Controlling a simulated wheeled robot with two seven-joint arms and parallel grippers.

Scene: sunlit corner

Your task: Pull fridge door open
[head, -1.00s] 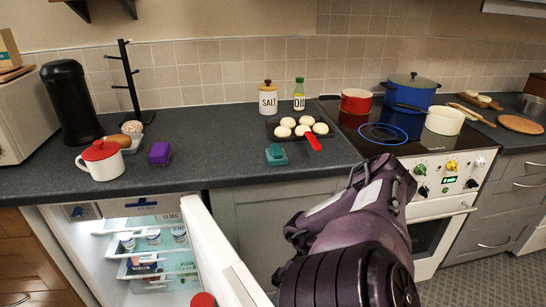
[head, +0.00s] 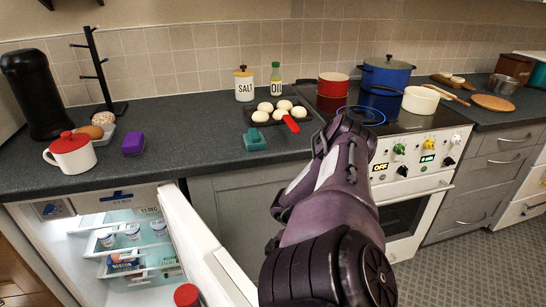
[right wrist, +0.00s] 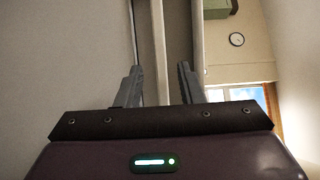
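The white fridge door (head: 190,230) stands open under the counter in the head view. It swings out toward me on the right of the lit fridge interior (head: 125,240). My right arm crosses the lower middle of the head view, and its gripper is hidden there. In the right wrist view my right gripper (right wrist: 160,75) has its two fingers apart. A pale upright bar (right wrist: 158,45) runs between them, with gaps visible on both sides; whether it is the door's handle or edge I cannot tell. My left gripper is not in view.
A red-lidded white pot (head: 72,156) and a purple box (head: 133,144) stand on the counter above the fridge. A tray of buns (head: 275,112) lies near the stove (head: 420,165). Floor (head: 470,265) is clear at the lower right.

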